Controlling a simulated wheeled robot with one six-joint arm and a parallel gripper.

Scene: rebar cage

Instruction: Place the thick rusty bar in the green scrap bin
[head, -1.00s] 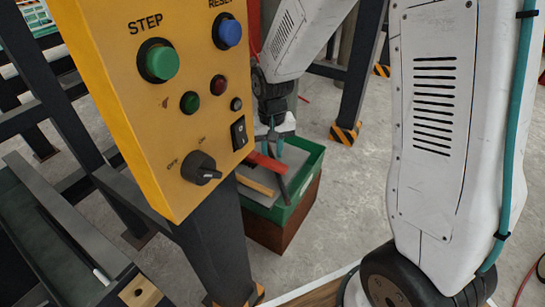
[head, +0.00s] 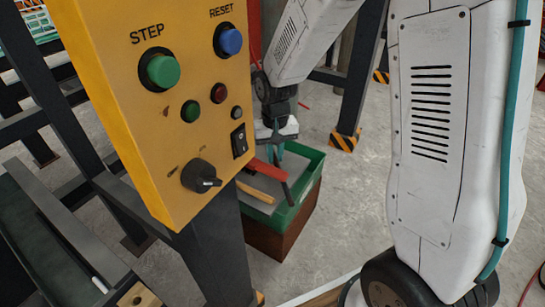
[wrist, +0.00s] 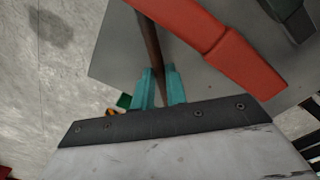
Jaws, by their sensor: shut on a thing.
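My gripper (wrist: 161,82) has its two teal fingers shut on the thick rusty bar (wrist: 150,42), a brown rod that runs away from the fingertips in the wrist view. In the head view my gripper (head: 276,148) is over the green scrap bin (head: 307,196), partly behind the yellow panel. There the bar (head: 288,192) hangs down steeply, its lower end within the bin's outline. I cannot tell whether it touches the bin floor.
A red piece (head: 268,171) and a yellowish strip (head: 256,192) lie in the bin. The red piece (wrist: 225,48) is close beside the bar. The yellow control panel (head: 185,110) stands in front, left. A dark post (head: 355,90) rises behind. Concrete floor is clear right of the bin.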

